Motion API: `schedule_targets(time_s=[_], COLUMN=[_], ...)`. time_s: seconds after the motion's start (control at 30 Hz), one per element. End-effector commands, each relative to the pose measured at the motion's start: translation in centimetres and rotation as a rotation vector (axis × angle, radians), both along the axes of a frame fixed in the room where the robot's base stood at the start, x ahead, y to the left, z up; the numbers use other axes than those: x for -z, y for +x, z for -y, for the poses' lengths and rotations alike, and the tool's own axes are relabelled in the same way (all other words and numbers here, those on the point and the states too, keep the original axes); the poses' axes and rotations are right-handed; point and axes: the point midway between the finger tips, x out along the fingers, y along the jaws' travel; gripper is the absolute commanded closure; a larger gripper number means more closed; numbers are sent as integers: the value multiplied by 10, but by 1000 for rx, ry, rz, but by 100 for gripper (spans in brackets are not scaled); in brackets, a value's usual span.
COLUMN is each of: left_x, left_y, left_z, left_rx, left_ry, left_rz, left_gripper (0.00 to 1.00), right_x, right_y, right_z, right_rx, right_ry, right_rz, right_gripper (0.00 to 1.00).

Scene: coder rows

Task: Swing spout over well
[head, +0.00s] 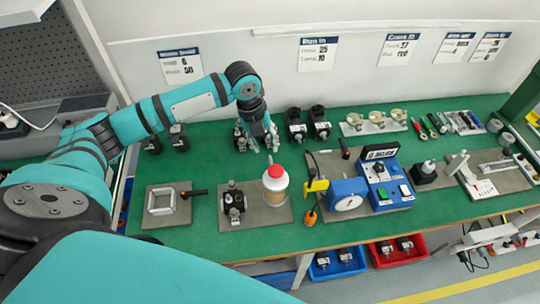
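My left gripper (265,148) points down over the back of the green bench; its fingertips look apart with nothing visible between them. A small black device (233,202) stands on the same plate, left of the bottle. I cannot make out for certain which part is the spout or the well; details there are too small. My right gripper is not in view.
Black units (307,124) stand behind, right of the gripper. A square metal frame (161,201) lies on a plate to the left. A blue machine with a dial (348,198) is right of the bottle. Blue (337,263) and red (397,250) bins sit below the front edge.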

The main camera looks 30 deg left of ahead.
Motion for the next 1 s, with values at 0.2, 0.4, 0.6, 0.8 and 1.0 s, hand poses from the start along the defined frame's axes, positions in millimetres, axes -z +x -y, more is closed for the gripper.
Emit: schedule_targets(time_s=[0.2, 0.4, 0.6, 0.8, 1.0], left_x=[44, 70, 78, 78, 78], left_y=[5, 8, 9, 9, 9], left_z=[8, 11, 13, 12, 12], left_rx=[-1, -1, 0, 0, 0], left_ry=[-1, 0, 0, 1, 1], left_rz=[-3, -2, 0, 1, 1], left_gripper=[67, 67, 67, 67, 91], right_x=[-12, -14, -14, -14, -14], right_y=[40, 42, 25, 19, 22], right_z=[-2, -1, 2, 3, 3], right_rx=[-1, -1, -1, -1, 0], right_ry=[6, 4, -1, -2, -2], right_rz=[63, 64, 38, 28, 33], right_gripper=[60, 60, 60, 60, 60])
